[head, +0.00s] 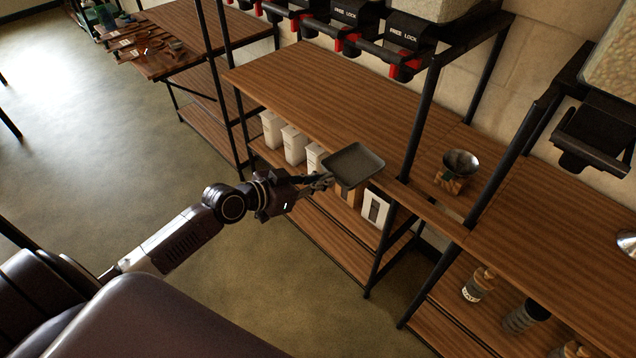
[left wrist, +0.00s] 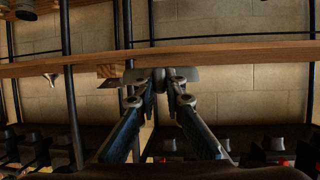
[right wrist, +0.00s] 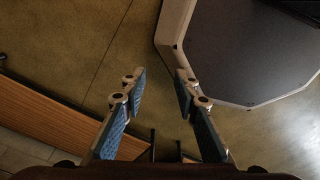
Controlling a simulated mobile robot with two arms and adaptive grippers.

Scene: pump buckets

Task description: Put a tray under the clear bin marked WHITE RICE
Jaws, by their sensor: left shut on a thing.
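My left gripper (head: 326,181) is shut on the near left edge of a dark grey shallow tray (head: 354,165). The tray is held roughly level in the air, in front of the wooden counter's front edge. In the left wrist view the fingers close on the tray's edge (left wrist: 189,74). Clear bins with grain show at the top (head: 440,8) and at the upper right (head: 612,72), above black dispensers. No WHITE RICE label is readable. My right gripper (right wrist: 161,77) shows only in the right wrist view, open and empty above the floor.
The counter (head: 330,97) beneath the left dispensers (head: 405,38) is clear. White containers (head: 293,143) fill the shelf below. Black posts (head: 423,110) divide the shelving. Bottles (head: 478,284) stand at lower right.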

